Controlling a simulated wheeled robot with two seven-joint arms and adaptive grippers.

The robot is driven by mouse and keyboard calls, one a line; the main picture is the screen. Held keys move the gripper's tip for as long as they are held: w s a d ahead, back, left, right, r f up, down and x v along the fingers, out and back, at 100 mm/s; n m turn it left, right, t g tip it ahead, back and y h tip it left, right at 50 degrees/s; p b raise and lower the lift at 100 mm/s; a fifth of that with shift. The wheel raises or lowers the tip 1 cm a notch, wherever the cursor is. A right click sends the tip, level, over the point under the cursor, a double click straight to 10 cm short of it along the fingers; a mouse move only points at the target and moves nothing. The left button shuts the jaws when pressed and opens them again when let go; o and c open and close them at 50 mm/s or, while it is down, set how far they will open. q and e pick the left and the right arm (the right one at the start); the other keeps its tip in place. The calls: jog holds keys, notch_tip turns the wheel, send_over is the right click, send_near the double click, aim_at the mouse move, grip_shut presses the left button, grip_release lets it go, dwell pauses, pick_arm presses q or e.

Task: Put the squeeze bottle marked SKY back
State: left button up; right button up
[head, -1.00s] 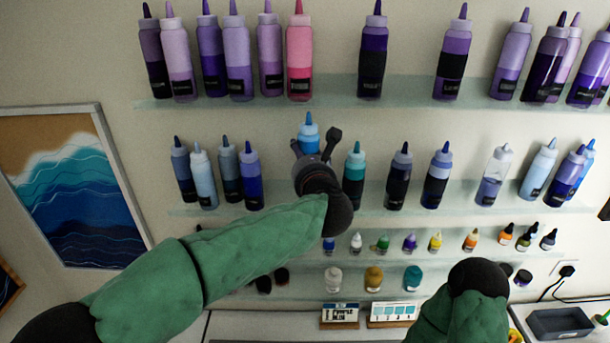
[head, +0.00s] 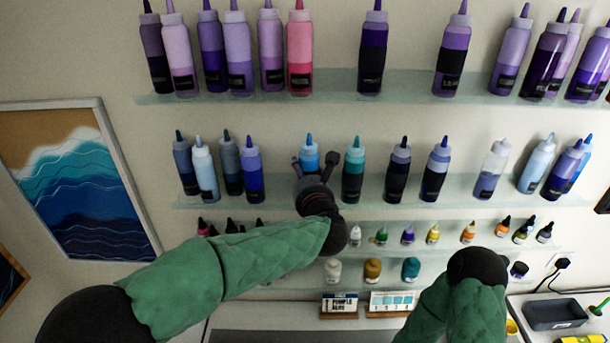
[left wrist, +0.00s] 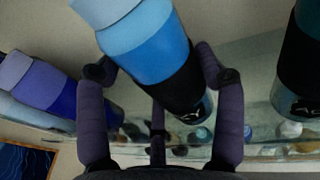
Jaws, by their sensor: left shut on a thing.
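The blue squeeze bottle (head: 309,158) with a light blue cap is in my left gripper (head: 315,166), in the row of the middle shelf (head: 270,196). Its tip is about level with its neighbours' tips. In the left wrist view the bottle (left wrist: 150,50) leans across the picture between the fingers of my left gripper (left wrist: 160,85), which is shut on it. Its black label shows only in part. I cannot tell whether its base touches the shelf. My right gripper is not in view.
A dark blue bottle (head: 251,170) stands left of the held bottle and a teal bottle (head: 353,172) right of it. An upper shelf (head: 415,84) holds purple and pink bottles. Small bottles and jars (head: 372,270) stand below. A grey tray (head: 555,314) is at lower right.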

pick_arm(q)
jog(key=o, duration=1.1)
jog(key=shift+r, duration=0.1)
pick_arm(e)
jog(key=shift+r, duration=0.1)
pick_arm(q)
jog(key=shift+s+r, duration=0.1)
jog(key=shift+s, duration=0.05)
pick_arm(e)
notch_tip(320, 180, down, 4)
jog(key=b, duration=0.3)
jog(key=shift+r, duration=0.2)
pick_arm(q)
jog(key=shift+v, duration=5.9)
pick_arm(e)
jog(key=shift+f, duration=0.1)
